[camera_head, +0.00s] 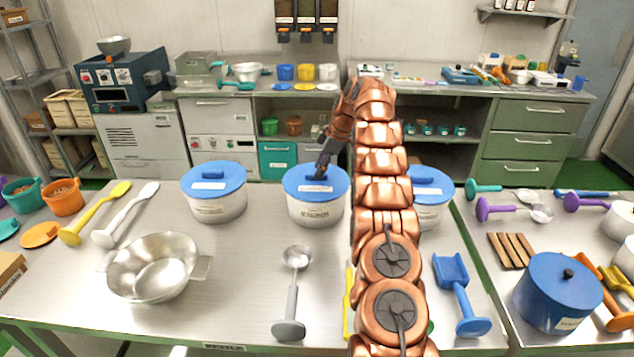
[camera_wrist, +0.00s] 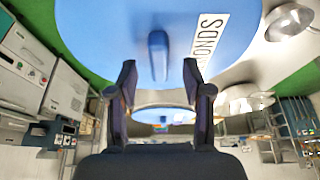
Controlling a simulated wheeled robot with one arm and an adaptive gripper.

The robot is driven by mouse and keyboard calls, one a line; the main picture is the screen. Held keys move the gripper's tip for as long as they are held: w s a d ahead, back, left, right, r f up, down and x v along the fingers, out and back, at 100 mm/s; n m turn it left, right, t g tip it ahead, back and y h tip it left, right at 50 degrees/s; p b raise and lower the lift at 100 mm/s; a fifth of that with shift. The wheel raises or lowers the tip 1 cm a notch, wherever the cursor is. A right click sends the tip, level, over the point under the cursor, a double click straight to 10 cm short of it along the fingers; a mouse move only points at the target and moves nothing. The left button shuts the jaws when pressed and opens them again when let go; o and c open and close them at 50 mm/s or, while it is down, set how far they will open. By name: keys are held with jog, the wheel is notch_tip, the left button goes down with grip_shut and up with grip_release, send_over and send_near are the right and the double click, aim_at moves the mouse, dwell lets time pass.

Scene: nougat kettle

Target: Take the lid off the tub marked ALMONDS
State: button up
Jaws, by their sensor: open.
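Three white tubs with blue lids stand in a row on the steel table. My gripper (camera_head: 321,170) is over the middle tub (camera_head: 315,208), pointing down at its blue lid (camera_head: 300,184). In the wrist view the lid (camera_wrist: 105,35) fills the top, with a raised blue handle (camera_wrist: 158,55) between and just beyond my open fingertips (camera_wrist: 159,78). I cannot see the fingers touching it. Labels in the head view are too small to read.
The left tub (camera_head: 219,206) stands clear; the right tub (camera_head: 428,212) is partly hidden behind my arm. A steel bowl (camera_head: 152,268), a grey scoop (camera_head: 292,290) and a blue scoop (camera_head: 458,290) lie nearer. Free tabletop shows between the bowl and the grey scoop.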

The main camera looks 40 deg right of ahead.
jog(key=shift+x, duration=0.9)
jog(key=shift+c, duration=0.2)
grip_shut()
